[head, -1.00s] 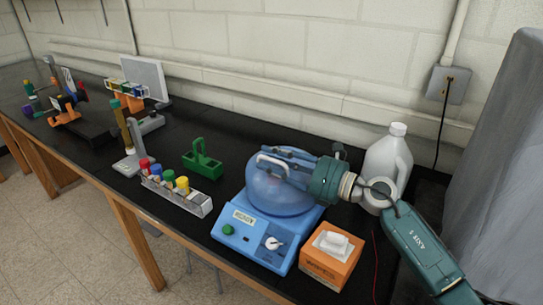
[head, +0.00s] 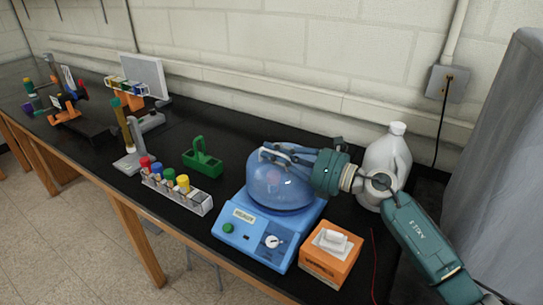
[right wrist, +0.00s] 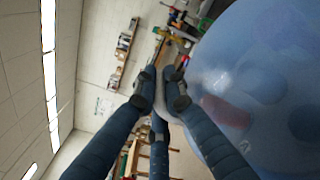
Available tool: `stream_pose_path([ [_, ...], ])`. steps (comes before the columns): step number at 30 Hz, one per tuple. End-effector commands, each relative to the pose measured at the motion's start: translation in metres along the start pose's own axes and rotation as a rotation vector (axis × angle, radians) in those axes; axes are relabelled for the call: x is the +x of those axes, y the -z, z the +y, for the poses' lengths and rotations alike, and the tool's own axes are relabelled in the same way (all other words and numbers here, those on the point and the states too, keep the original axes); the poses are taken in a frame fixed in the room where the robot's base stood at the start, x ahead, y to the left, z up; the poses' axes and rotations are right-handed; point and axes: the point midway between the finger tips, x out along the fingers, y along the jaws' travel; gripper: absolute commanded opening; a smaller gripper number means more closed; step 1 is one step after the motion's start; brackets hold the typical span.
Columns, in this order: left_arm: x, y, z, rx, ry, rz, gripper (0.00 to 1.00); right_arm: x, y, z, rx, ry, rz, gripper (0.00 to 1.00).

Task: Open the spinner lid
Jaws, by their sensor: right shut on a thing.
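The spinner (head: 270,235) is a blue box with a green button and a white dial, on the black bench in the head view. Its translucent blue domed lid (head: 280,190) sits over the top; whether a gap lies under it I cannot tell. My right gripper (head: 268,153) reaches in from the right across the top of the dome. Its fingers are closed on the pale lid handle, which they mostly hide. In the right wrist view the closed fingers (right wrist: 162,90) lie right beside the large blue lid (right wrist: 265,75). My left gripper is not in view.
An orange tissue box (head: 330,255) stands close to the right of the spinner, and a white jug (head: 385,165) behind my right wrist. A tube rack (head: 177,190) and green carrier (head: 202,160) stand left. The bench between carrier and wall is clear.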

Motion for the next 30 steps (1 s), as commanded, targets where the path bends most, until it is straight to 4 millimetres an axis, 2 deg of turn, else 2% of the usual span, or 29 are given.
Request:
stream_pose_path([
  [6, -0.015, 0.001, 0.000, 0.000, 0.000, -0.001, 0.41, -0.001, -0.037, -0.005, 0.147, 0.003, -0.002, 0.00],
  [15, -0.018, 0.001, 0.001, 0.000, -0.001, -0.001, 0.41, -0.001, -0.080, -0.022, 0.366, 0.000, -0.005, 0.00],
  [22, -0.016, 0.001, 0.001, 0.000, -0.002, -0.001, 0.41, -0.002, -0.101, -0.035, 0.481, -0.002, -0.006, 0.00],
  [30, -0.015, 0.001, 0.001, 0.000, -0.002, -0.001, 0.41, -0.002, -0.109, -0.042, 0.537, -0.002, -0.004, 0.00],
])
